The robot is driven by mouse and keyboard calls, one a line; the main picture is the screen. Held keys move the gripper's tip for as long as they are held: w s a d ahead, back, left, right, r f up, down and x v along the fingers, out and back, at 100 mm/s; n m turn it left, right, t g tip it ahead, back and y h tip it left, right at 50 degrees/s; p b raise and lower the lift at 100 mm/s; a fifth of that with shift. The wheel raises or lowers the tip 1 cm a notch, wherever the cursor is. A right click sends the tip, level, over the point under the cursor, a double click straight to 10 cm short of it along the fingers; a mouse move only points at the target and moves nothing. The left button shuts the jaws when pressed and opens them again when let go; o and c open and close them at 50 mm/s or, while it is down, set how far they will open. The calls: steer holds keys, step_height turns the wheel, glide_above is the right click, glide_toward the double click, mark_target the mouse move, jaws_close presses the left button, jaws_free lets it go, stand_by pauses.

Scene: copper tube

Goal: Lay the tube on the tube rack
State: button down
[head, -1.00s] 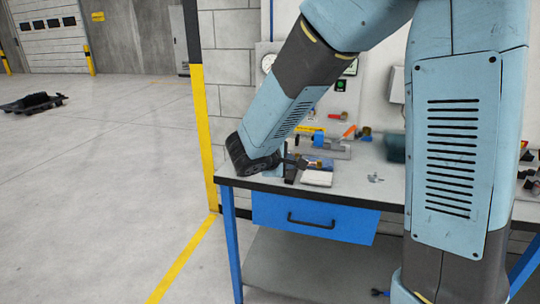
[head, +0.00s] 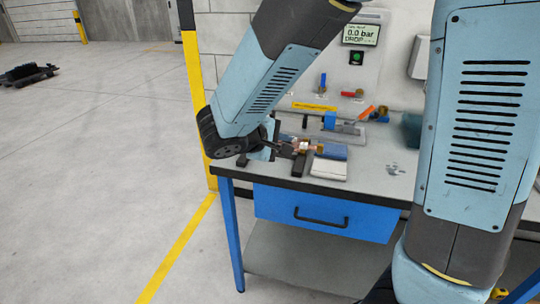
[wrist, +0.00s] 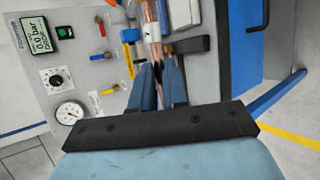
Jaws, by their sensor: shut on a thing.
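In the head view my gripper (head: 280,147) is small and partly hidden by my arm, over the bench's left end, close to a blue block (head: 330,151) and brass pieces. I cannot tell which item is the tube rack, or whether the tube touches anything.
The bench (head: 380,180) has a blue drawer (head: 325,215). Behind stands a panel with a 0.0 bar display (head: 361,34) and several valves.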

steer(key=w+a+f, duration=0.1)
steer(key=w+f, duration=0.1)
steer(key=w, duration=0.1)
steer(key=w+f, duration=0.2)
steer(key=w+a+f, duration=0.1)
steer(key=w+f, duration=0.2)
steer(key=shift+w+a, duration=0.3)
steer(key=shift+w, duration=0.05)
steer(key=shift+w+a+f, duration=0.15)
steer(key=shift+w+f, duration=0.4)
steer(key=shift+f, duration=1.7)
steer(key=c, duration=1.1)
jaws_free()
steer(key=shift+c, duration=0.2)
